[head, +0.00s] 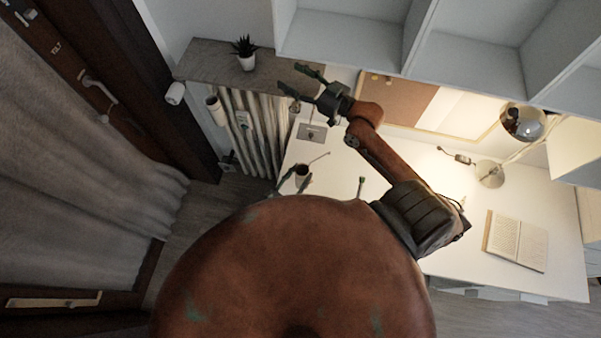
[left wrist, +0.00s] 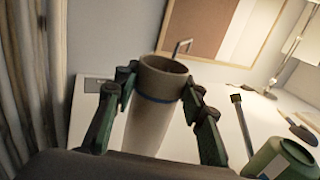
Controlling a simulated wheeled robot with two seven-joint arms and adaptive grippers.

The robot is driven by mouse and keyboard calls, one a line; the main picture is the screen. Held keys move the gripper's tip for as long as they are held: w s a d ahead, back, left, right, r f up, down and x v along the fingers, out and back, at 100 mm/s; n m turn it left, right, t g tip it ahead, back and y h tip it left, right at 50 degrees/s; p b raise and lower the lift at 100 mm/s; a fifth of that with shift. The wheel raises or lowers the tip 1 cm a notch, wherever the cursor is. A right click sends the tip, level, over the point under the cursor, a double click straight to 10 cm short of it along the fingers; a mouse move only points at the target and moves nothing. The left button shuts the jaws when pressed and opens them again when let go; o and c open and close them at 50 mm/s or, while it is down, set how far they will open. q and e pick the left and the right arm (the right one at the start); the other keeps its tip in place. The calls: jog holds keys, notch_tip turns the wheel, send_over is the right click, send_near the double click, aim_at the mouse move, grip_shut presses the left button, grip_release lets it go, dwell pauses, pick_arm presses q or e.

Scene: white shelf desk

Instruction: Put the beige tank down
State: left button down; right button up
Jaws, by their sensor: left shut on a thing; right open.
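The beige tank (left wrist: 152,122) is an open-topped cylinder with a blue band below its rim. My left gripper (left wrist: 158,92) is shut on it, one green finger on each side, in the left wrist view. In the head view the tank (head: 302,170) shows small over the left part of the white desk, with my left gripper (head: 295,181) around it. Its base is hidden, so I cannot tell whether it touches the desk. My right gripper (head: 312,82) is open and empty, higher up near the wall.
A green jar (left wrist: 282,160) and a dark upright stick-like thing (left wrist: 241,118) stand right of the tank. An open book (head: 516,240) and a lamp (head: 490,173) are on the desk's right. A radiator (head: 258,130) is beside the desk's left edge.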

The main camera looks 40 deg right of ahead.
aim_at(298, 181)
pick_arm(q)
jog(key=shift+f, duration=2)
jog(key=c, duration=1.2)
grip_release()
jog(key=shift+f, duration=0.15)
jog(key=shift+c, duration=0.2)
jog(key=v, duration=1.2)
